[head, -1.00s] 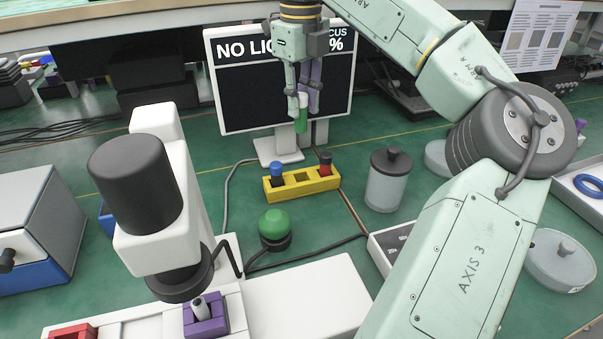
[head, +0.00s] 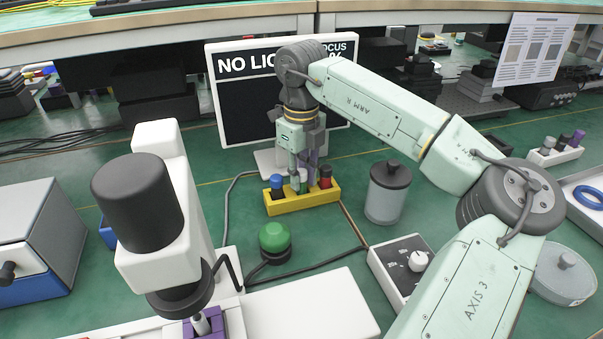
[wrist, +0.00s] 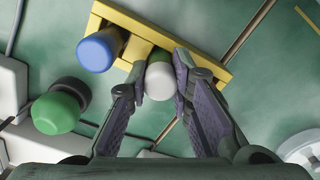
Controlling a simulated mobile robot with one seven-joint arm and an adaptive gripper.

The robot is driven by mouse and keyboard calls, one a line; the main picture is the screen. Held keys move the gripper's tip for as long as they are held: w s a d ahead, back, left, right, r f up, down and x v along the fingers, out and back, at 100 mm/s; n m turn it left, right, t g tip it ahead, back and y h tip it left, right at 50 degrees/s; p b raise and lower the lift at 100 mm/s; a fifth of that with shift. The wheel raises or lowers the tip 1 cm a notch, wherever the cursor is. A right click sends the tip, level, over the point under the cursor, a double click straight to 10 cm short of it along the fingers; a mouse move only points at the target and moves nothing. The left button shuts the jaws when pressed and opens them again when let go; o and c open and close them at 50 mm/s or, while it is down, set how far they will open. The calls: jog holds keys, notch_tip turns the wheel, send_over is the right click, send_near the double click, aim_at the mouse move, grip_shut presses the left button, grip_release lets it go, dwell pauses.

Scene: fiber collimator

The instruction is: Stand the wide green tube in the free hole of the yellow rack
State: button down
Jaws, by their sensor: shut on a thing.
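The yellow rack (head: 290,207) stands on the green bench, with a blue-capped tube (head: 277,187) at its left end and a red-topped tube (head: 325,177) at its right end. My gripper (head: 303,182) is over the middle of the rack, pointing down, shut on the green tube (wrist: 158,58). The tube's white top shows between the fingers in the wrist view, where the yellow rack (wrist: 133,47) and blue cap (wrist: 98,51) lie beyond. The tube appears upright at the middle of the rack. Its lower end is hidden, so I cannot tell how deep it sits.
A green dome button (head: 275,237) stands in front of the rack. A lidded jar (head: 386,193) is to its right, and a control box (head: 405,265) nearer. A microscope-like device (head: 160,230) stands at left. A monitor (head: 235,110) is behind. A white rack (head: 553,152) holds tubes at far right.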

jog(key=shift+f, duration=0.1)
jog(key=c, duration=1.7)
grip_release()
notch_tip(320, 180, up, 12)
